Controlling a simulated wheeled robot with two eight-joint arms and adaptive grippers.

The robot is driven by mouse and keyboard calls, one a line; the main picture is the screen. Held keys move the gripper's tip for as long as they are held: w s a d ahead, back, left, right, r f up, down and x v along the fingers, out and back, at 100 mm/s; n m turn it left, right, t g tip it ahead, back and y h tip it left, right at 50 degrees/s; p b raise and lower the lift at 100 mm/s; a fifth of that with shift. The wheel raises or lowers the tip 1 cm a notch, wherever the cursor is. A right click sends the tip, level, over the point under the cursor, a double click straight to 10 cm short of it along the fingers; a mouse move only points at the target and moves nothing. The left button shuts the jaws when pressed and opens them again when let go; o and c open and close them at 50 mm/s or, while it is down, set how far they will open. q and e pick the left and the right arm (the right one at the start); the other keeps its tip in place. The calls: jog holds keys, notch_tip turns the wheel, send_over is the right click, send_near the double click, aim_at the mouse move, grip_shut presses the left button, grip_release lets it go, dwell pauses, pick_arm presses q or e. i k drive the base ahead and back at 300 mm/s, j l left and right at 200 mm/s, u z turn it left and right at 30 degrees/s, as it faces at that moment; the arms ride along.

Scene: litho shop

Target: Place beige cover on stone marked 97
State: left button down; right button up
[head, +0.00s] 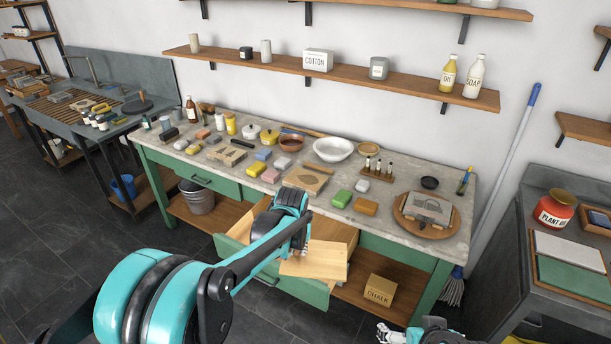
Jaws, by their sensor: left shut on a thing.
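My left gripper (304,250) is shut on a flat light-wood board, which looks like the beige cover (322,264). The cover is tilted over the open drawer, in front of the workbench and below its top. Flat stones lie on the bench: one at the left (225,156), one in the middle (307,179) and one on a round wooden board at the right (428,207). Their markings are too small to read, so I cannot tell which is 97. My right gripper (385,333) is at the bottom edge, partly cut off; its opening is unclear.
The green workbench (455,232) carries colored blocks, a white bowl (333,149), small bottles (378,169) and jars. Its drawer (345,235) stands open. A chalk box (380,291) is on the lower shelf. A mop (500,190) leans at the right.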

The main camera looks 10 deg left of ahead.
aim_at(306, 178)
jog(key=i, duration=1.5)
